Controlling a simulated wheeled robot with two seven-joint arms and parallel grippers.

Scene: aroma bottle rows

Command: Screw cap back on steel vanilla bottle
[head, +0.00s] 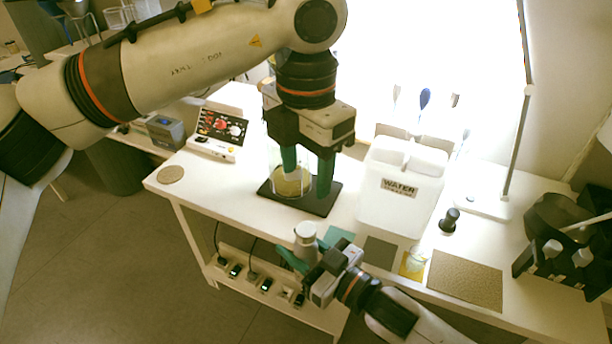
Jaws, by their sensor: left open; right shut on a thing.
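My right gripper (302,258) is at the front edge of the table, shut around a pale steel-coloured bottle (305,238). The bottle looks roughly upright; its lower part is hidden by the gripper. I cannot tell whether its light round top is a cap or the bare neck, and I see no label on it. My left gripper (307,190) is open, its green fingers pointing down at a glass beaker (292,186) with yellowish contents. The fingers overlap the beaker in the picture; I cannot tell whether they touch it. No separate cap is clearly visible.
The beaker stands on a black plate (322,207). A white WATER container (398,205) is right of it. Coloured mats (380,252), a small glass (415,260), a dark-topped small bottle (449,221) and a cork mat (466,280) lie further right. A control panel box (218,132) stands left.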

